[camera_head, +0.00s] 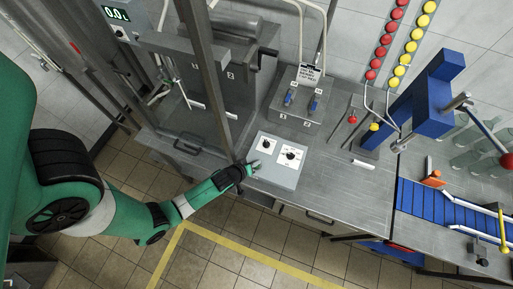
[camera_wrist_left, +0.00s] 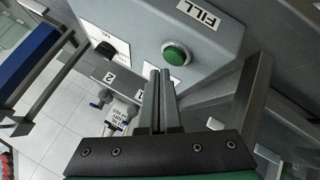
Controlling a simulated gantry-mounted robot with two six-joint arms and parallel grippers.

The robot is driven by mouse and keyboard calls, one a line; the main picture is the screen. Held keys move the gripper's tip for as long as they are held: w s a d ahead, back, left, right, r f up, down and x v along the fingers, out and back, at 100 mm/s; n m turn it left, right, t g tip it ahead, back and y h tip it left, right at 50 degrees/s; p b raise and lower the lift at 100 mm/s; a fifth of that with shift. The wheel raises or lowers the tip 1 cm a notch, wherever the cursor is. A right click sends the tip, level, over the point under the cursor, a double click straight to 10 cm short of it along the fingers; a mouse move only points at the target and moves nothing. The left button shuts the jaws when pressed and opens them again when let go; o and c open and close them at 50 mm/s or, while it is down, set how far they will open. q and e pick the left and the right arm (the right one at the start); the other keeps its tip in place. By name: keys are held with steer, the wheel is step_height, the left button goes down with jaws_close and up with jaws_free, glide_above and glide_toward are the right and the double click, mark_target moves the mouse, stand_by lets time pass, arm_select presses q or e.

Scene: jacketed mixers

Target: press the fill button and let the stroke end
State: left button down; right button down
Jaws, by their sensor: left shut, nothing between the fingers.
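The green fill button (camera_wrist_left: 176,53) is on a grey control box (camera_wrist_left: 215,30) beside a FILL label (camera_wrist_left: 198,14) in the left wrist view. In the head view the control box (camera_head: 277,177) stands at the front of the steel bench, with two dark knobs on white plates. My left gripper (camera_head: 249,168) is at the box's left edge, shut and empty. In the left wrist view its fingertips (camera_wrist_left: 159,74) show just short of the button, with a small gap in the picture. Whether the button is pressed in cannot be told. My right gripper is not in view.
A display (camera_head: 116,14) at top left reads 0.0 L. A steel post (camera_head: 207,80) rises behind my left gripper. A blue press (camera_head: 425,95) and blue conveyor (camera_head: 440,212) are at right.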

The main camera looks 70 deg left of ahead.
arm_select(q)
step_height(320, 180, up, 5)
steer(key=p, duration=0.4)
steer(key=shift+f, duration=0.1)
stand_by(0.7)
